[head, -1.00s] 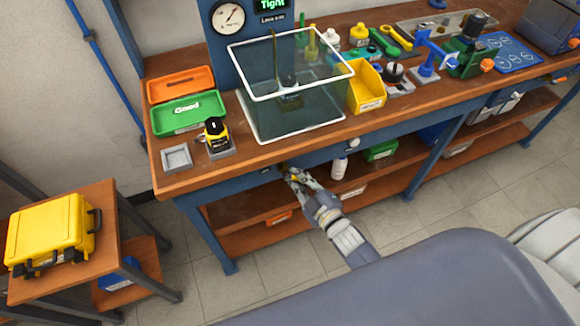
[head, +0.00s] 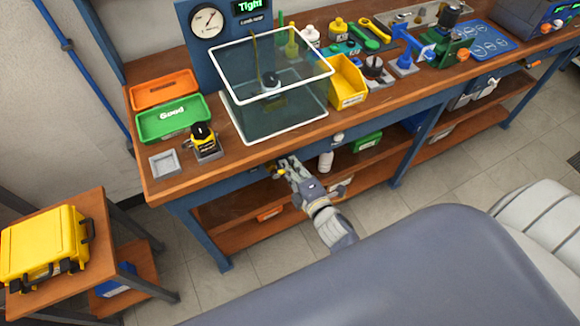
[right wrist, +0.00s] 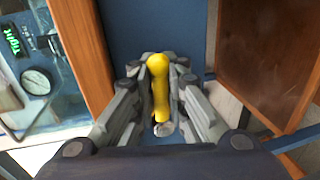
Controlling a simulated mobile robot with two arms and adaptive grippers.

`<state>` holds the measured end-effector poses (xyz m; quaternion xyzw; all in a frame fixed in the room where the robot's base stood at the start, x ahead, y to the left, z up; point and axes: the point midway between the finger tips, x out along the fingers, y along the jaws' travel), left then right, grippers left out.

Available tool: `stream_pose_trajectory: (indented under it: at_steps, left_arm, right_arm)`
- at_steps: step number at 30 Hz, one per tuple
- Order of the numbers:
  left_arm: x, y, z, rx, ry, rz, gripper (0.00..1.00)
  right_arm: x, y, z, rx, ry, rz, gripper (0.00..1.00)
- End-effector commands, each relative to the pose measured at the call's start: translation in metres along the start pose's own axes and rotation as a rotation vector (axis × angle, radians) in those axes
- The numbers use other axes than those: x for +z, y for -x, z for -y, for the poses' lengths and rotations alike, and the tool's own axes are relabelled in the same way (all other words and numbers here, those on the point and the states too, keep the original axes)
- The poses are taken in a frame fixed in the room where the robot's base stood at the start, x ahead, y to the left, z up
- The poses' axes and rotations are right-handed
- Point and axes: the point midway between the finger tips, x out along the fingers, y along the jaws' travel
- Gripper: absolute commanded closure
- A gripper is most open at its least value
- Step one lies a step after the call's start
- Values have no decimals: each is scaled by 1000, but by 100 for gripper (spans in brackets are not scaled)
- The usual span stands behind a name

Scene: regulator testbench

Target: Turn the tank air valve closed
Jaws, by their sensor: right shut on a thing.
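The tank air valve shows as a yellow lever handle (right wrist: 158,88) on the blue front rail of the bench in the right wrist view. My right gripper (right wrist: 160,72) is shut on it, with a finger on each side of the handle. In the head view, the same gripper (head: 284,168) is at the bench's front rail, below the clear tank (head: 290,112). The fingers mostly hide the handle there. I cannot tell from these views how far the valve is turned. My left gripper is not in view.
A round pressure gauge (head: 206,20) and a green "Tight" display (head: 251,6) stand behind the tank. A pale knob (head: 337,137) sits on the rail right of my gripper. A white bottle (head: 326,161) stands on the lower shelf (head: 235,212) nearby.

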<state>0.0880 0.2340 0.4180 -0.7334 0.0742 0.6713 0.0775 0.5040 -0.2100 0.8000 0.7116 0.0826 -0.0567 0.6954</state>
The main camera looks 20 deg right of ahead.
Motion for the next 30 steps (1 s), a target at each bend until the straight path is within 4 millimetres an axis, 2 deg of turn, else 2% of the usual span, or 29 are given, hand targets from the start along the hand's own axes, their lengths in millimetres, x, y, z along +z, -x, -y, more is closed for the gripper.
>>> stream_pose_trajectory:
  at_steps: [18,19,21,22,30]
  left_arm:
    - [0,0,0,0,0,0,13]
    - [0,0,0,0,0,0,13]
    - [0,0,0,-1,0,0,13]
    - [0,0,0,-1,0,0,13]
    - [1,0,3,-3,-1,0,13]
  right_arm:
    - [0,3,4,-11,45,9,100]
    - [0,3,4,-12,45,9,86]
    - [0,3,3,-11,44,9,70]
    - [0,2,3,-10,44,9,67]
    - [0,1,0,-5,42,8,67]
